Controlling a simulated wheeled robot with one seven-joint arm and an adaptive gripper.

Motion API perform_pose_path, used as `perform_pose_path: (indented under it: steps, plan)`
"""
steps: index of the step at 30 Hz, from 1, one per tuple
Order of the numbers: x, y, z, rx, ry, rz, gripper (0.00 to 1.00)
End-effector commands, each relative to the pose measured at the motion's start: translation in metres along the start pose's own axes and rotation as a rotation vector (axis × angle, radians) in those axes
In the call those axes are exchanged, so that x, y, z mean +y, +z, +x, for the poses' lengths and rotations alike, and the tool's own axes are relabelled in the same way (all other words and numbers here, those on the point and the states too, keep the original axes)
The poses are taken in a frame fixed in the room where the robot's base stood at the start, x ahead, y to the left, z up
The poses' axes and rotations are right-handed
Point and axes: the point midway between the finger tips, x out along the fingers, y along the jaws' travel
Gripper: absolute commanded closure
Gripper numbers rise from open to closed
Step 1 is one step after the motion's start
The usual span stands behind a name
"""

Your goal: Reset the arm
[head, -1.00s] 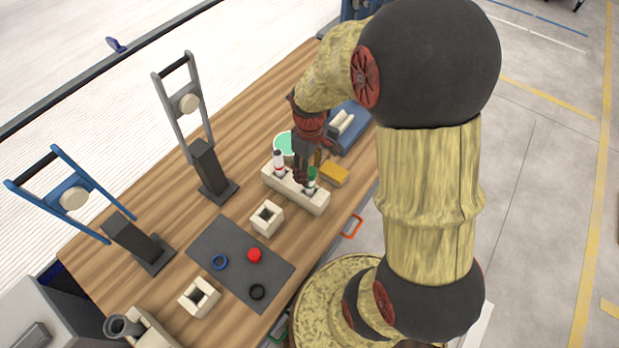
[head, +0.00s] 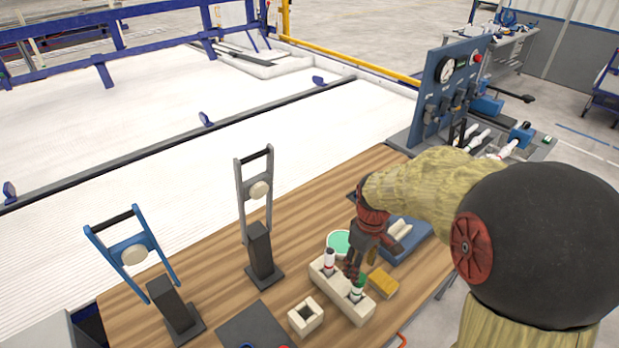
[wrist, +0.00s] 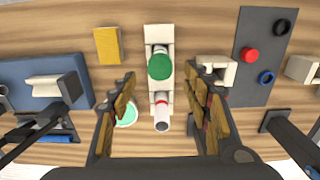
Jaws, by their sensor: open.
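My gripper (head: 352,268) hangs over the cream holder block on the wooden table, and in the wrist view my gripper (wrist: 160,88) is open with nothing between its fingers. The holder block (head: 345,298) carries two upright white pieces. One has a green top (head: 358,288) and the other has a red band (head: 329,261). In the wrist view the green-topped piece (wrist: 160,66) and the red-banded piece (wrist: 161,122) lie below the space between the fingers. I cannot tell how far below the fingertips they are.
A yellow block (head: 384,283), a green-topped round dish (head: 340,242) and a blue fixture (head: 408,240) surround the holder. A grey-handled stand (head: 261,250) and a blue-handled stand (head: 174,312) rise to the left. A cream square socket (head: 306,317) and a dark mat (head: 253,328) are nearby.

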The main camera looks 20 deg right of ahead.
Motion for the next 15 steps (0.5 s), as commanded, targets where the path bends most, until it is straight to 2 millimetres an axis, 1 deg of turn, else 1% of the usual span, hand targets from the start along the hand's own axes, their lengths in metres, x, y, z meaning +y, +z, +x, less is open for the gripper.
perform_pose_path:
  steps: [4,7,8,10,11,15]
  plan:
    - [0.000,0.000,0.000,0.000,0.000,0.016,0.51]
    - [-0.001,0.001,0.000,-0.004,-0.003,0.076,0.51]
    - [-0.003,0.003,0.001,-0.010,-0.007,0.101,0.51]
    - [-0.011,0.014,0.006,-0.033,-0.021,0.176,0.51]
    - [-0.014,0.019,0.005,-0.039,-0.024,0.213,0.51]
    - [-0.035,0.035,-0.022,-0.009,-0.005,0.360,0.51]
